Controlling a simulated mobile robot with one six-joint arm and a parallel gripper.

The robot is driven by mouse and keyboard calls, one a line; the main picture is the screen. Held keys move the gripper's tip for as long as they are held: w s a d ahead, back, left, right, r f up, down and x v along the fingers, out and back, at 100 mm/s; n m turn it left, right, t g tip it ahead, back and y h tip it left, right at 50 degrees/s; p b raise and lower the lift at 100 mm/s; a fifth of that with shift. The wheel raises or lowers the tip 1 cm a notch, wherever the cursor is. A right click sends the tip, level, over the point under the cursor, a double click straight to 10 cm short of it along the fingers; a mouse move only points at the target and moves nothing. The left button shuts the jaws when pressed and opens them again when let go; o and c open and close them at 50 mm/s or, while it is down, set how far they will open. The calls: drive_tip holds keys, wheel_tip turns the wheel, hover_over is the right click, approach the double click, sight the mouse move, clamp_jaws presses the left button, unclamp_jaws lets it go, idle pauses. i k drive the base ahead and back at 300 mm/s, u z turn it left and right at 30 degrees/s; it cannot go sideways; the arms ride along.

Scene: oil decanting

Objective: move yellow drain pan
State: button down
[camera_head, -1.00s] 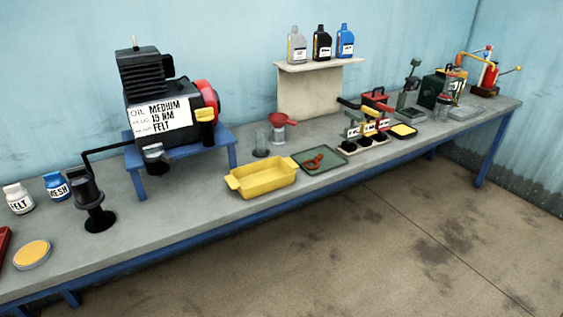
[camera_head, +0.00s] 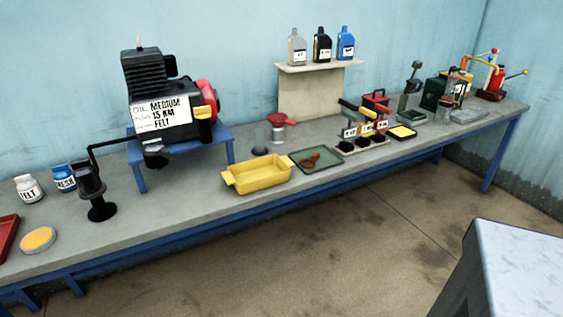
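The yellow drain pan (camera_head: 258,181) is a shallow rectangular tray with a handle at each end. It stands near the front edge of the long grey bench, to the lower right of the black machine (camera_head: 165,110) on its blue stand. The pan looks empty and upright. My gripper is not in view, and nothing visible touches the pan.
A dark green tray (camera_head: 332,164) with a red tool lies right of the pan. A red funnel (camera_head: 281,120) stands behind it. Several small-handled tools stand farther right. The bench (camera_head: 200,207) is clear left of the pan. A pale-topped block (camera_head: 527,270) fills the lower right.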

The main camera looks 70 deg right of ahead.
sight(252, 175)
drive_tip(key=u, duration=0.15)
drive_tip(key=k, duration=1.1)
drive_tip(key=z, duration=0.8)
drive_tip(key=i, duration=0.85)
drive_tip(key=u, duration=0.1)
